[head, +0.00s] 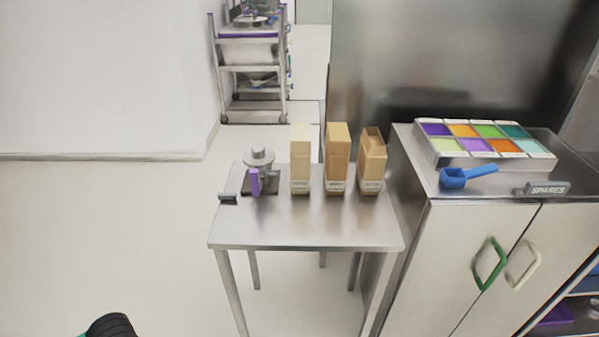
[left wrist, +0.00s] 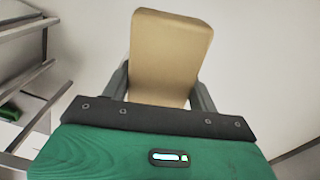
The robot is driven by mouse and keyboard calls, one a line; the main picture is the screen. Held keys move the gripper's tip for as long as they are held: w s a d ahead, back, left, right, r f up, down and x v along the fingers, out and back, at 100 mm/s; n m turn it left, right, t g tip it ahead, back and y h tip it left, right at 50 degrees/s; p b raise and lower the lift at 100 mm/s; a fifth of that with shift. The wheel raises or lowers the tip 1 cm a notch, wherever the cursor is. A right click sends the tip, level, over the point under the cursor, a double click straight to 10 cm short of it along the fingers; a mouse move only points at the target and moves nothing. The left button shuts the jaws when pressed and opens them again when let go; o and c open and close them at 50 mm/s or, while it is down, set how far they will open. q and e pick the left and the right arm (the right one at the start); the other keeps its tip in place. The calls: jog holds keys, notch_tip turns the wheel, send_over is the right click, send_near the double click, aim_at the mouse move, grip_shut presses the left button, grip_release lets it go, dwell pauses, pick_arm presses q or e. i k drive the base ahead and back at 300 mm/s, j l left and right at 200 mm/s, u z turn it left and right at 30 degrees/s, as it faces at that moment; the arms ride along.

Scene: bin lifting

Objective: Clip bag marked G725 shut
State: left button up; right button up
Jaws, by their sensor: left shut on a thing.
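My left gripper (left wrist: 162,86) shows in the left wrist view, with its fingers on either side of a tan bag-like thing (left wrist: 171,45), shut on it. Any mark on this thing is out of sight. In the head view three tan paper bags stand upright on the steel table: a pale left bag (head: 300,160), a middle bag (head: 337,158) and a right bag (head: 372,162) whose top looks open. Their front labels are too small to read. A small dark piece (head: 228,197), perhaps a clip, lies at the table's left edge. My right gripper is not in view.
A metal device with a purple part (head: 255,182) stands left of the bags on the steel table (head: 310,228). On the cabinet at right are a tray of coloured compartments (head: 460,158), a blue scoop (head: 454,178) and a SPARES sign (head: 547,189). The table's front is clear.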

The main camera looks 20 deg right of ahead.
aim_at(372, 156)
jog(key=z, duration=1.2)
